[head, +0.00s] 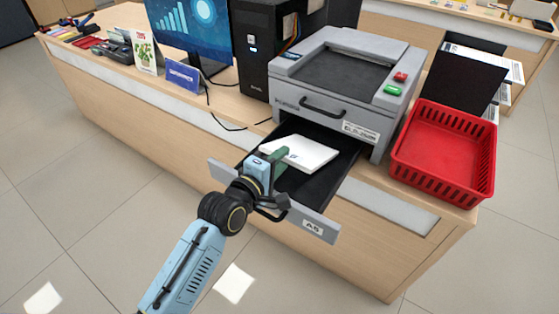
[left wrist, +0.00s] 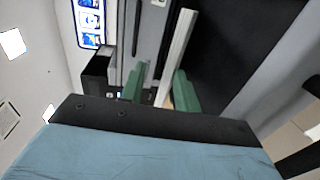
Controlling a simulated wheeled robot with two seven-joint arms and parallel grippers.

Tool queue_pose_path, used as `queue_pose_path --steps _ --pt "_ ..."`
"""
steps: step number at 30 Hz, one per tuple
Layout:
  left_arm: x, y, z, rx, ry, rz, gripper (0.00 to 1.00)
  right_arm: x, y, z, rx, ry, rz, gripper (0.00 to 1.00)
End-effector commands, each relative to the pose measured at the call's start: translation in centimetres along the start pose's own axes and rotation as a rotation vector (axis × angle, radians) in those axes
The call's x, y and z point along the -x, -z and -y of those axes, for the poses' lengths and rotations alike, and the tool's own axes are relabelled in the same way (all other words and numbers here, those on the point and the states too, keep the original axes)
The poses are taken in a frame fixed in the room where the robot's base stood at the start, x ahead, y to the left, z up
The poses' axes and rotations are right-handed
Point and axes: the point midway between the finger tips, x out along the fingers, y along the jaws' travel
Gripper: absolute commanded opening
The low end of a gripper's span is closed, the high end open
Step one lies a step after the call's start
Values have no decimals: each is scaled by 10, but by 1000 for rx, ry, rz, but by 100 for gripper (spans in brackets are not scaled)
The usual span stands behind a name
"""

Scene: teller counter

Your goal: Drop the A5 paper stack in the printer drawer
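The white A5 paper stack (head: 300,153) is at the open black printer drawer (head: 328,182), whose grey front carries an "A5" label. Its left corner overlaps the drawer's left side in the head view; I cannot tell whether it rests fully on the drawer floor. My left gripper (head: 274,160) is at the stack's near edge. In the left wrist view its green fingers (left wrist: 160,80) stand either side of the stack's edge (left wrist: 178,55), with a visible gap at the left finger, so it looks open. My right gripper is not in view.
The grey printer (head: 345,80) stands above the drawer. A red basket (head: 445,155) is on its right, and a black computer tower (head: 258,50) and monitor are on its left. The drawer front juts past the counter edge. The floor in front is clear.

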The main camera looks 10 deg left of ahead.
Motion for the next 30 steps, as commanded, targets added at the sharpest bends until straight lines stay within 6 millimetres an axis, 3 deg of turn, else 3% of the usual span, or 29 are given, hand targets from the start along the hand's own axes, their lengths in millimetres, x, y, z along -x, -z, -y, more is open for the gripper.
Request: queue_pose_path --steps 9,14,21,30 --pt "1 0 1 0 3 0 36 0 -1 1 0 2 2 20" --pt "13 0 1 1 3 0 36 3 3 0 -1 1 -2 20" --pt "61 0 0 1 4 0 36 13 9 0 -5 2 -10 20" --pt "116 0 0 0 3 0 36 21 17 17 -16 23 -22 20"
